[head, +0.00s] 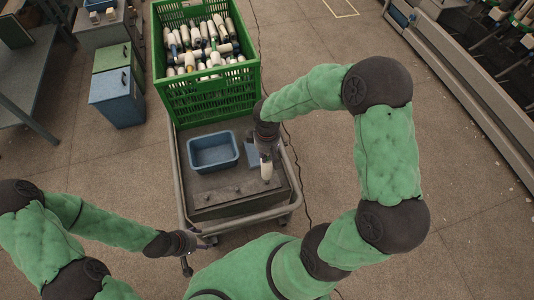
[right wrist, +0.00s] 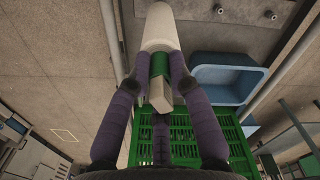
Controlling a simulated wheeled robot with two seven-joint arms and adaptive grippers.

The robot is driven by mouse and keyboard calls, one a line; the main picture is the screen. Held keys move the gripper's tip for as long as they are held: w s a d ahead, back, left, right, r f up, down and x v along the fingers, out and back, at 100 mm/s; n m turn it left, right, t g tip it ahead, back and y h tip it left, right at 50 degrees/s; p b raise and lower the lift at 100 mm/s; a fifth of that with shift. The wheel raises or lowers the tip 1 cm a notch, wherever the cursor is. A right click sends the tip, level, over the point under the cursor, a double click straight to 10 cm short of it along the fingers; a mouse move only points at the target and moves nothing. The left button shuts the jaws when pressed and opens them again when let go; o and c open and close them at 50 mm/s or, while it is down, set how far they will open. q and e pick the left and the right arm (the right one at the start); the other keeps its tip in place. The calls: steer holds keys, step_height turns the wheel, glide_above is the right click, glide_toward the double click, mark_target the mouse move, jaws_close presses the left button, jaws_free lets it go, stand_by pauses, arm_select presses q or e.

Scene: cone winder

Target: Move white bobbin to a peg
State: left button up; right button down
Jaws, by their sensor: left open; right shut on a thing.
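The white bobbin (right wrist: 158,28) is held between the purple-padded fingers of my right gripper (right wrist: 159,65), with a green band and pale lower end between them. My left gripper (head: 200,240) is open and empty near the cart's front left corner.
A blue tray (head: 213,152) sits on the cart, left of the bobbin. A green crate (head: 210,97) full of bobbins stands at the cart's far end. The cart's metal rail (head: 296,180) runs along the right side. Blue and green cabinets (head: 117,97) stand at left.

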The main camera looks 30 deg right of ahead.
mark_target(267, 162)
arm_select(q)
steer(key=shift+f+b, duration=1)
arm_select(e)
steer(key=shift+f, duration=1.2)
arm_select(q)
steer(key=shift+o, duration=1.4)
steer(key=shift+f+b, duration=0.55)
arm_select(e)
steer(key=shift+f, duration=0.65)
arm_select(q)
steer(key=shift+f, duration=0.1)
steer(key=shift+c, duration=0.4)
arm_select(e)
steer(key=shift+f, duration=0.1)
arm_select(q)
steer(key=shift+s, duration=0.1)
steer(key=shift+c, duration=1)
steer(key=shift+f, duration=0.2)
arm_select(e)
steer(key=shift+f, duration=0.25)
arm_select(q)
steer(key=shift+f+b, duration=0.45)
steer(key=shift+b, duration=0.3)
arm_select(e)
steer(key=shift+f, duration=0.6)
steer(key=c, duration=1)
jaws_free()
steer(key=shift+c, duration=0.2)
